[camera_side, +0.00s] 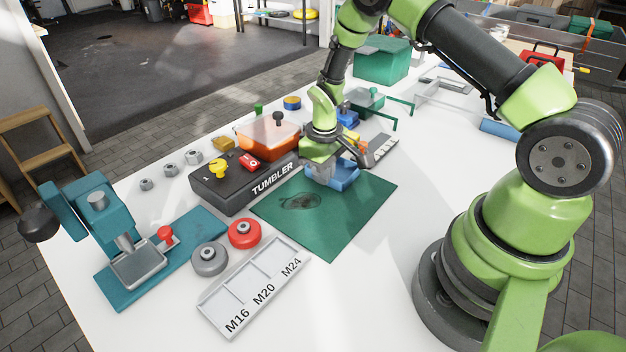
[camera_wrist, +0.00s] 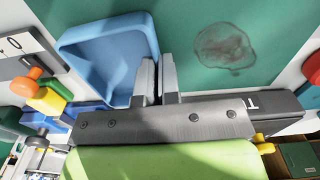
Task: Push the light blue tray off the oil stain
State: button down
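The light blue tray (camera_side: 345,178) sits at the far edge of the green mat (camera_side: 350,222). It also shows in the wrist view (camera_wrist: 110,40), at upper left. The dark oil stain (camera_side: 300,201) lies uncovered on the mat, to the left of the tray, with bare green between them. In the wrist view the stain (camera_wrist: 225,48) is right of my fingers. My gripper (camera_side: 321,178) is low over the mat, on the stain side of the tray. Its fingers (camera_wrist: 157,62) are together with nothing between them, close beside the tray's wall; contact is unclear.
A black TUMBLER box (camera_side: 235,185) stands left of the mat, with an orange-lidded container (camera_side: 268,135) behind it. A white M16/M20/M24 sorting tray (camera_side: 255,285) and red and grey round parts lie in front. A teal press (camera_side: 120,235) stands far left. The bench right of the mat is clear.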

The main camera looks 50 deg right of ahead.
jog(key=shift+d, duration=1.05)
jog(key=c, duration=1.3)
grip_release()
jog(key=shift+o, duration=0.2)
notch_tip(320, 180, up, 10)
